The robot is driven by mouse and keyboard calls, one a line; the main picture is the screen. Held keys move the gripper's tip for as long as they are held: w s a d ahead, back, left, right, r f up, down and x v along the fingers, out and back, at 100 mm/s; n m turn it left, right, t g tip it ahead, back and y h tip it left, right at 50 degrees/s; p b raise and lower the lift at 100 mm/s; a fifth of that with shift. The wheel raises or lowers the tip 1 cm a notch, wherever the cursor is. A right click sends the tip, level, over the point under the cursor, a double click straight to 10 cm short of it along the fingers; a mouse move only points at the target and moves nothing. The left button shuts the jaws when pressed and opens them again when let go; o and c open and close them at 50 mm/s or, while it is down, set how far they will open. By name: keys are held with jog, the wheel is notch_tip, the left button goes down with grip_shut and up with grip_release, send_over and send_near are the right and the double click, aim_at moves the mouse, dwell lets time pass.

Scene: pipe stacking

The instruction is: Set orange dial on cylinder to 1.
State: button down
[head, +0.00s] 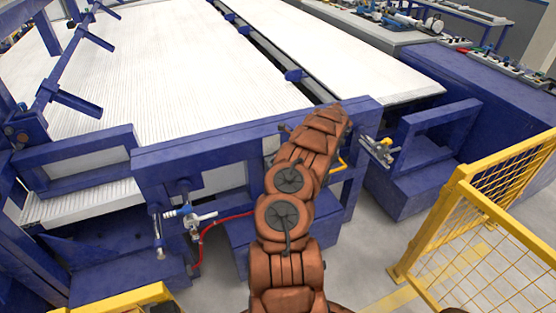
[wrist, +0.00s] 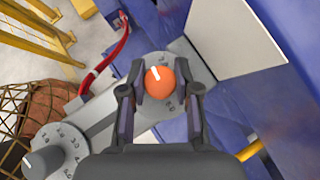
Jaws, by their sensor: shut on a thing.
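The orange dial (wrist: 160,84) shows in the wrist view as a round knob with a white pointer mark at its upper left. It sits on the far end of a grey cylinder plate (wrist: 112,122) with printed numbers, too small to read surely. My gripper (wrist: 160,95) has one finger on each side of the dial and is shut on it. A second, grey dial (wrist: 45,160) with a white mark sits on the plate's lower left end. In the head view my brown arm reaches over the machine's front edge and hides the orange dial and my gripper.
A red hose (wrist: 112,50) curves beside the plate, and blue frame parts (wrist: 230,115) lie close on the right. A yellow bar (wrist: 250,150) is at lower right. In the head view a yellow mesh fence (head: 480,215) stands right of my arm, and white conveyor beds (head: 150,60) lie beyond.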

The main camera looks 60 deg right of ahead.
jog(key=shift+n+g+y+b, duration=0.7)
jog(key=shift+n+y+b, duration=0.5)
jog(key=shift+n+b, duration=0.6)
jog(key=shift+w+r+b, duration=0.1)
jog(key=shift+b, duration=0.25)
jog(key=c, duration=0.8)
grip_release()
